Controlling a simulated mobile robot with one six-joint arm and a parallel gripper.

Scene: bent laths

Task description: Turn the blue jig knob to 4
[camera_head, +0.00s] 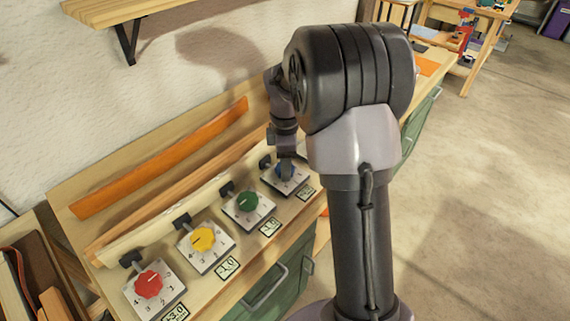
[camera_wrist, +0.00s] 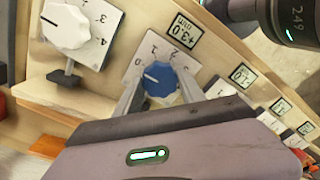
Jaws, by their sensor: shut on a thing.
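In the wrist view the blue knob (camera_wrist: 168,82) is between the two fingers of my gripper (camera_wrist: 160,88), one on each side. My gripper (camera_head: 286,160) is shut on it.
Green (camera_head: 249,202), yellow (camera_head: 203,239) and red (camera_head: 149,284) knobs stand in the same row, closer to the left. A white knob (camera_wrist: 64,26) is beside the blue one in the wrist view. An orange bent lath (camera_head: 160,160) lies behind the row.

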